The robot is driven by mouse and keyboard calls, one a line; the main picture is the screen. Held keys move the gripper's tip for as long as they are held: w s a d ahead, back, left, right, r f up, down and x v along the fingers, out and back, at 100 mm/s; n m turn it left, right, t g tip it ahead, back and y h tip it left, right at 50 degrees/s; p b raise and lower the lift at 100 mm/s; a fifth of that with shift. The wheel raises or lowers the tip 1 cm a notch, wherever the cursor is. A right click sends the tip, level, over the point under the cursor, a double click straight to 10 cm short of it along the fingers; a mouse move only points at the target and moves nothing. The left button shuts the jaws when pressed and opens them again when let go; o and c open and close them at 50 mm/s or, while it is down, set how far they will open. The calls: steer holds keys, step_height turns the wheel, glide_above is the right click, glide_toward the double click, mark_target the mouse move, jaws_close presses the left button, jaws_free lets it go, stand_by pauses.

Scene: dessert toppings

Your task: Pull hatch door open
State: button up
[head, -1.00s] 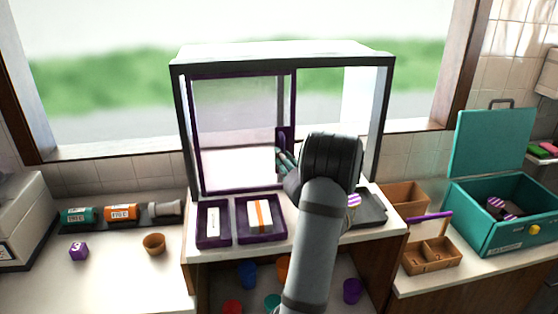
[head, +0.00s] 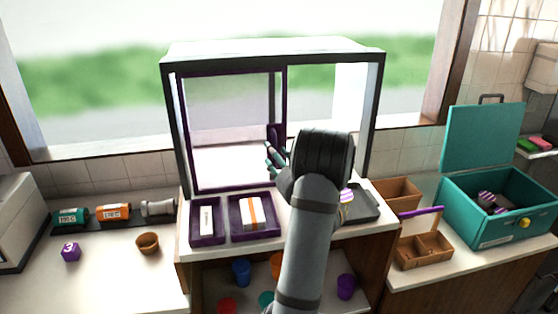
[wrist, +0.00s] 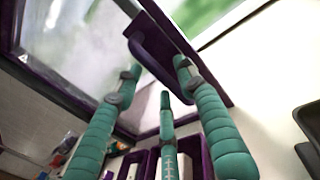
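The hatch door (head: 230,82) is a clear panel in a dark purple frame, on the left side of the white-topped hatch box (head: 271,50). The box's right side is open. A purple handle (head: 273,133) stands on the door's right edge; it also shows in the wrist view (wrist: 155,58). My gripper (head: 274,152) has teal segmented fingers and is right at the handle. In the wrist view, one finger of my gripper (wrist: 157,68) is on each side of the handle and a third is below. The fingers are spread; firm contact is not visible.
Purple trays (head: 232,228) with packets lie in front of the door, below my gripper. A dark tray (head: 365,207) is to the right, partly behind my arm. A teal open-lidded box (head: 468,219) and brown containers (head: 425,250) stand farther right.

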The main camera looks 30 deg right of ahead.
steer(key=s+a, duration=0.1)
steer(key=s, duration=1)
steer(key=shift+s+a, duration=0.3)
steer(key=shift+s, duration=0.05)
steer(key=w+d, duration=0.1)
steer(key=w, duration=1.1)
steer(key=shift+d, duration=0.35)
steer(key=shift+s, duration=0.15)
steer(key=s+a, duration=0.1)
steer(key=s, duration=1)
steer(key=shift+s+a, duration=0.35)
